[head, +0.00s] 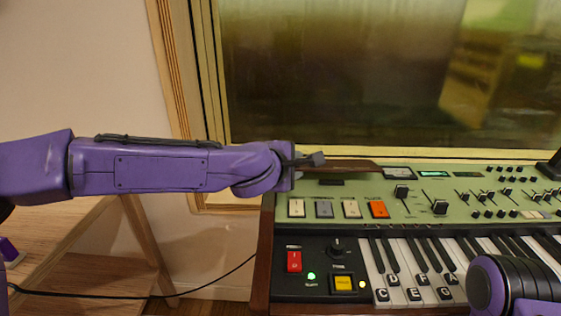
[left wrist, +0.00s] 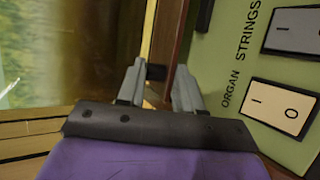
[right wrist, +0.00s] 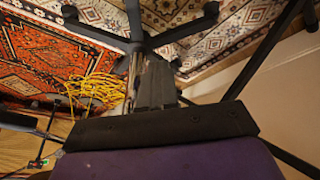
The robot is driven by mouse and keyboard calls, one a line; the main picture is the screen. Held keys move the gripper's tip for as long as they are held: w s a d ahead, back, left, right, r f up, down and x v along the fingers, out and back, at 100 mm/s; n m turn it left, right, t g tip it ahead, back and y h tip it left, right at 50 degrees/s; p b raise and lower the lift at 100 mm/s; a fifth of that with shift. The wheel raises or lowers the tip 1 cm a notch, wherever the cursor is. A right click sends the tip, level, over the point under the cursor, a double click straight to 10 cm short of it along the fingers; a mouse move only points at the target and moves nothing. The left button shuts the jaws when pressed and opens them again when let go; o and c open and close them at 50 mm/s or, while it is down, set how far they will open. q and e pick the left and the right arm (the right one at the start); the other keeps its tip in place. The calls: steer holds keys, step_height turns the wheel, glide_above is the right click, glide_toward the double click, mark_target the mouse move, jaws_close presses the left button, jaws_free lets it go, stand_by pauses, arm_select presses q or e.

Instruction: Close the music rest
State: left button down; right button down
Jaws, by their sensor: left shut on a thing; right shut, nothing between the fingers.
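The organ (head: 345,215) has a green control panel and stands in front of a window. A thin brown wooden piece (head: 345,165), which looks like the music rest, lies low along the panel's back left edge. My left gripper (head: 316,160) reaches in from the left at that edge. In the left wrist view my left gripper (left wrist: 157,85) has its fingers either side of a narrow brown wooden edge (left wrist: 173,35), shut on it; the exact contact is partly hidden. My right gripper (right wrist: 152,80) is shut and empty, away from the rest, above the floor.
Switches (head: 324,208), sliders and knobs stand up from the panel, with piano keys (head: 420,270) in front. A wooden shelf (head: 110,250) and a black cable are at the left. Below my right gripper are patterned rugs (right wrist: 50,60), yellow cable (right wrist: 97,88) and black stand legs (right wrist: 135,25).

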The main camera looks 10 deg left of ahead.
arm_select(q)
steer(key=shift+s+f, duration=0.2)
steer(key=shift+f, duration=0.4)
steer(key=shift+s+f, duration=0.2)
steer(key=shift+f, duration=0.35)
steer(key=shift+a, duration=0.1)
steer(key=c, duration=1)
jaws_free()
steer(key=shift+w, duration=0.1)
steer(key=shift+o, duration=0.2)
